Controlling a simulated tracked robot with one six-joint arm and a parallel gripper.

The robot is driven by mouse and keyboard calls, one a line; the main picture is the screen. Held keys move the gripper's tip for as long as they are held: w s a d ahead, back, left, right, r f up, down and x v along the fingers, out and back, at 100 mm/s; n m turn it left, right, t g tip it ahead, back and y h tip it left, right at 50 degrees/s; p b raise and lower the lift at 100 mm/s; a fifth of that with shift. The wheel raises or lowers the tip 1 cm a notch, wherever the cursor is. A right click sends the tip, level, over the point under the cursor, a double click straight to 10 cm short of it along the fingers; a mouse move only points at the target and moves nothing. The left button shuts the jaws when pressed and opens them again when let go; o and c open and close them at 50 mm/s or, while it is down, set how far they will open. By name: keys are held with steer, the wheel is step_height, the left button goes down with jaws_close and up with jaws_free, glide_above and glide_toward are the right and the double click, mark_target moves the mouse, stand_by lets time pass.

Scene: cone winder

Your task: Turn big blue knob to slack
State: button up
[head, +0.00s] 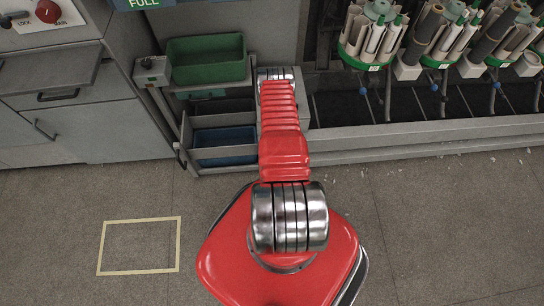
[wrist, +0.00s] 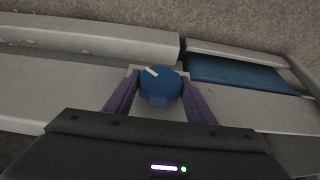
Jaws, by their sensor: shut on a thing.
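The big blue knob (wrist: 160,86) sits on a pale plate (wrist: 135,72) in the middle of the wrist view. A white mark (wrist: 152,71) on its top lies toward the upper left of that view. My gripper (wrist: 160,94) has its two purple fingers on either side of the knob and is shut on it. No slack label can be read on the plate. In the head view, the knob and my gripper are hidden by my red arm.
A green bin (head: 207,60) and a blue bin (head: 225,138) stand left of my arm. A grey cabinet (head: 65,110) is farther left. Yarn cones on green-rimmed holders (head: 370,60) line the right. The floor around the yellow taped outline (head: 139,271) is clear.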

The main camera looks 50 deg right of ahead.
steer(key=c, duration=0.3)
steer(key=shift+w+a+n+g+h, duration=0.15)
steer(key=shift+n+g+h, duration=0.25)
steer(key=shift+g+h, duration=0.6)
steer(key=shift+n+g+h, duration=0.3)
steer(key=shift+g+h, duration=0.8)
steer(key=shift+w+g+h, duration=0.1)
steer(key=shift+g+h, duration=0.2)
steer(key=shift+h, duration=0.1)
steer(key=o, duration=1)
steer(key=shift+c, duration=0.2)
